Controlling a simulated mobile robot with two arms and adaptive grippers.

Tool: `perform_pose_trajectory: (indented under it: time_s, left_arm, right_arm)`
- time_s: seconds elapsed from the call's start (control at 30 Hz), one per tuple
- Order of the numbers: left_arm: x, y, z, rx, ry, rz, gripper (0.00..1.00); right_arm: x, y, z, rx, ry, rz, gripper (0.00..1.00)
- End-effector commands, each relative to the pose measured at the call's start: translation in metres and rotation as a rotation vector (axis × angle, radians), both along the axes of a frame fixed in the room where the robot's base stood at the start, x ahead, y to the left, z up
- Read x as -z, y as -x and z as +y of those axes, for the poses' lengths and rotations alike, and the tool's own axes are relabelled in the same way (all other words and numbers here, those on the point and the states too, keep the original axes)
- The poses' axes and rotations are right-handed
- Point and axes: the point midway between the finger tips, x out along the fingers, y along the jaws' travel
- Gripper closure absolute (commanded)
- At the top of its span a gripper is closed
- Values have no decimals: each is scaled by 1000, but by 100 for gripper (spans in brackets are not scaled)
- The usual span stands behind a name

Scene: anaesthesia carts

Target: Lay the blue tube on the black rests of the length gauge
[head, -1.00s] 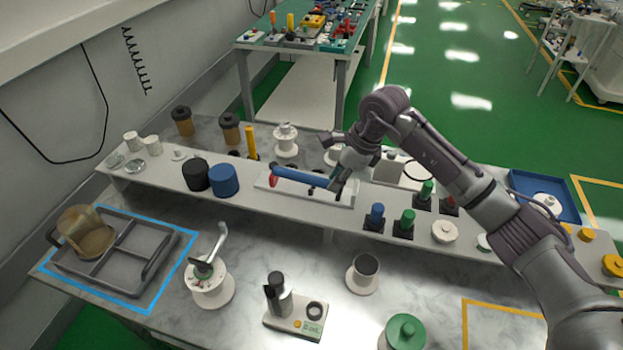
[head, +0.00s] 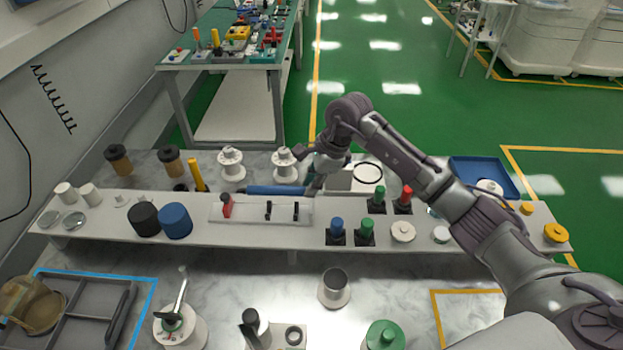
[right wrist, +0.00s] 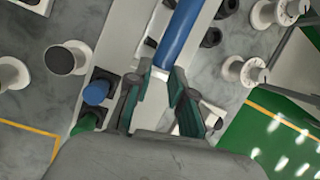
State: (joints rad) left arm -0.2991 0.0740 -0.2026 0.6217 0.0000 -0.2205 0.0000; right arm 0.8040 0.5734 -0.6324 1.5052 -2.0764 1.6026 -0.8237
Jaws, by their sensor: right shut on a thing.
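The blue tube (head: 275,190) lies level in my right gripper (head: 314,186), which is shut on its right end. The length gauge (head: 240,213) is a white bar with a red stop (head: 227,205) at its left and two black rests (head: 268,210) on its right half. In the head view the tube appears just beyond or above the gauge's back edge, clear of the rests. In the right wrist view the fingers (right wrist: 165,78) pinch the tube (right wrist: 180,35), which points away from them. My left gripper is not in view.
Blue and green pegs in black blocks (head: 336,238) stand right of the gauge. Black and blue cylinders (head: 175,221) stand at its left. White spools (head: 284,165) and a yellow stick (head: 197,174) stand behind. A blue tray (head: 484,172) is at the far right.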

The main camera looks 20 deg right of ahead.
Motion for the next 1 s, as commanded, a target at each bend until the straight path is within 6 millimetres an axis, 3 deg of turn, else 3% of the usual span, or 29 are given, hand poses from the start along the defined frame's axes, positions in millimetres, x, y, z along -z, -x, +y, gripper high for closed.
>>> perform_pose_trajectory:
  time_s: [0.13, 0.5, 0.93, 0.97, 1.0]
  left_arm:
    - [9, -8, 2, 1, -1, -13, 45]
    - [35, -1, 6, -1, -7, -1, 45]
    - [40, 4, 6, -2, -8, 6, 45]
    - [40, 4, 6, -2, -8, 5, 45]
    - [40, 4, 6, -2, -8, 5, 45]
  right_arm:
    - [18, 0, 0, 1, -1, 1, 100]
    - [55, 0, 0, 0, 2, 0, 100]
    - [66, 3, 0, -1, 6, 15, 100]
    - [66, 3, 0, -1, 6, 15, 73]
    - [66, 3, 0, -1, 6, 15, 67]
